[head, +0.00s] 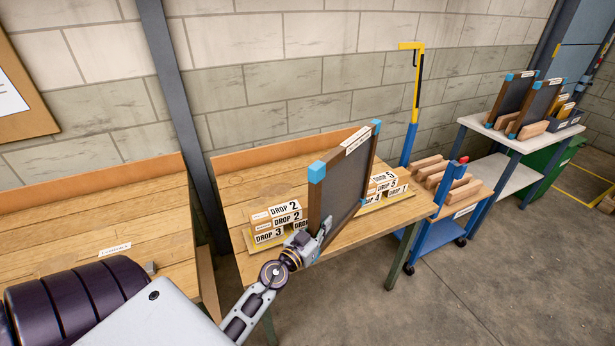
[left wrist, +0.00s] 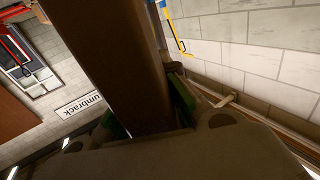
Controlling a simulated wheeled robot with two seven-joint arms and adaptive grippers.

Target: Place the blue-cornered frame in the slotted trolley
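The blue-cornered frame (head: 345,180) is a dark panel with wooden edges, a white label on its top edge and blue corners. It stands upright and tilted above the middle table in the head view. My left gripper (head: 322,232) is shut on its near lower edge. In the left wrist view the frame's brown edge (left wrist: 115,60) runs between the green-padded fingers (left wrist: 150,125). The slotted trolley (head: 462,212) stands right of that table, blue with wooden slot blocks (head: 446,178) on top and a tall yellow-and-blue post. Its slots look empty. My right gripper is out of view.
The middle table (head: 238,190) holds several blocks labelled DROP (head: 284,218), partly hidden by the frame. A grey bench (head: 515,140) at the right holds two similar blue-cornered frames (head: 512,98). Another wooden table (head: 90,225) is at the left. The floor in front of the trolley is clear.

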